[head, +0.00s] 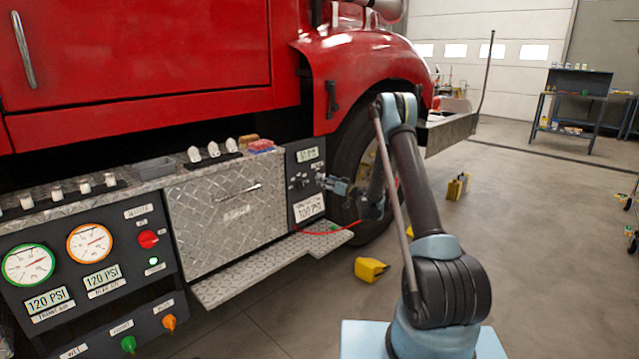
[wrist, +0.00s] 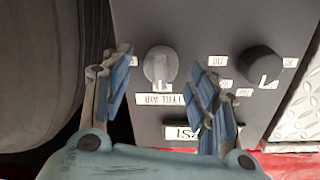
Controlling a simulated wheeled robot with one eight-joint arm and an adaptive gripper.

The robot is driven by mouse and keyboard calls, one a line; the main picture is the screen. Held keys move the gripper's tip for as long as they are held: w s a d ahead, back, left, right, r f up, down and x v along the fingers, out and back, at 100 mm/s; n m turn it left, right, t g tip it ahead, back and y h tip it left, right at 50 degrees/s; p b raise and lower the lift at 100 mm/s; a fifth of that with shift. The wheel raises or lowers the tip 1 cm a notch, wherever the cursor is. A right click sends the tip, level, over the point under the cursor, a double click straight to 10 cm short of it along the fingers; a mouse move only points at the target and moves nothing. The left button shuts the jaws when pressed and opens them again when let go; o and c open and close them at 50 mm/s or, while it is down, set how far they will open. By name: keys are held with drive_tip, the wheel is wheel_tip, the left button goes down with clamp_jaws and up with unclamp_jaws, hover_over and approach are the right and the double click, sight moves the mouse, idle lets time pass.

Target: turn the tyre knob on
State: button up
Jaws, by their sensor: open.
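The light grey tyre knob (wrist: 160,64) sits on the dark panel in the wrist view, with a label reading like "TYRE AIR" beside it. My gripper (wrist: 160,72) is open, with one finger on each side of the knob. I see gaps between the fingers and the knob, and cannot tell how far the tips are from the panel. In the head view my gripper (head: 325,181) is at the dark control panel (head: 304,205) beside the front wheel; the knob is too small to make out there.
A black knob (wrist: 261,65) stands right of my gripper on the same panel. The tyre (wrist: 40,70) is close on the left. A diamond-plate step (head: 250,277) juts out below the panel. A yellow chock (head: 370,269) lies on the floor.

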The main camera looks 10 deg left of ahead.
drive_tip(key=shift+x, duration=1.15)
drive_tip(key=shift+a, duration=0.1)
drive_tip(key=c, duration=1.1)
drive_tip(key=shift+o, duration=0.2)
